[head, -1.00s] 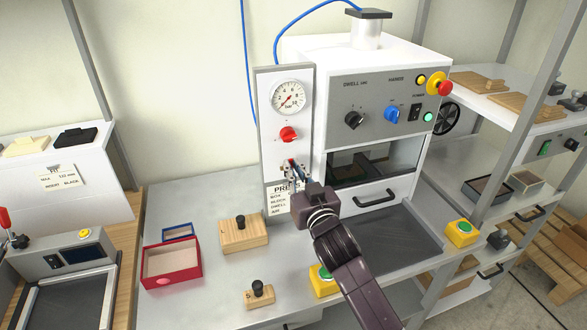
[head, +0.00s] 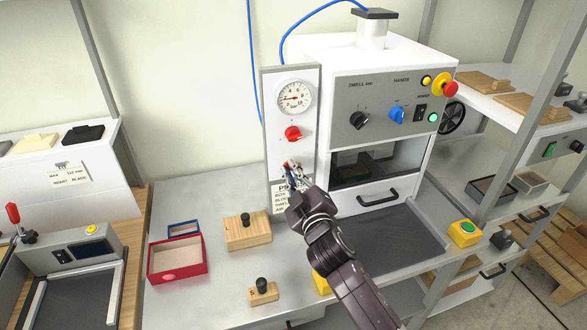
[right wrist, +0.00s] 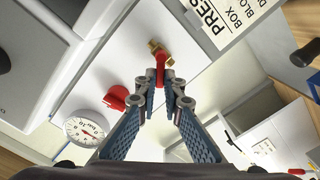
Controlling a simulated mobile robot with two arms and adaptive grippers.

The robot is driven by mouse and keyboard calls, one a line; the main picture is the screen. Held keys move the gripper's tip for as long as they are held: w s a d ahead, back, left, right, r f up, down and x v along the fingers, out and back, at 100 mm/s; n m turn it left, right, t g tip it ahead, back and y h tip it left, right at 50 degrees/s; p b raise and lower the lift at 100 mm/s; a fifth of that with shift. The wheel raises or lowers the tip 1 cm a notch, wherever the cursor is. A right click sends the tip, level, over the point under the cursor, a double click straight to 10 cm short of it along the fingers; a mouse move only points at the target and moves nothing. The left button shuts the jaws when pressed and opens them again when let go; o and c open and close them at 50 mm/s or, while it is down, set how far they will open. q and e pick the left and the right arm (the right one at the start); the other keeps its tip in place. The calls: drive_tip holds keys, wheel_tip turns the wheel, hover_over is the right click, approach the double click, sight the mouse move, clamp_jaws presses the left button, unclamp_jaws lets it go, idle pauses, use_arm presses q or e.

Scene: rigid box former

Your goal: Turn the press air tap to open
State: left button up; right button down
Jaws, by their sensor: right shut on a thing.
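The air tap has a brass body (right wrist: 158,50) and a red lever (right wrist: 161,72), on the white panel (head: 275,160) at the left of the press. In the right wrist view my right gripper (right wrist: 162,82) has its fingertips closed around the red lever. In the head view my right gripper (head: 290,172) is at the panel below the red knob (head: 293,133) and largely hides the tap. The pressure gauge (head: 293,97) above has its needle pointing left, off its lower-left position. My left gripper is not in view.
A label plate (right wrist: 220,20) is beside the tap. The press (head: 350,60) stands just right of the panel. A red box (head: 177,260), a wooden block with a knob (head: 248,232) and a smaller one (head: 262,292) lie on the bench (head: 215,290).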

drive_tip(key=shift+s+a+f+n, duration=0.15)
drive_tip(key=shift+f+n, duration=0.25)
drive_tip(key=shift+n, duration=1.2)
drive_tip(key=shift+a+f+n, duration=0.2)
drive_tip(key=shift+f+n, duration=0.15)
drive_tip(key=shift+n, duration=1.25)
drive_tip(key=shift+s+a+f+n, duration=0.15)
drive_tip(key=shift+f+n, duration=0.25)
drive_tip(key=shift+n, duration=1.2)
drive_tip(key=shift+w+f, duration=0.1)
drive_tip(key=c, duration=2.1)
unclamp_jaws()
drive_tip(key=v, duration=1.2)
drive_tip(key=shift+d, duration=0.1)
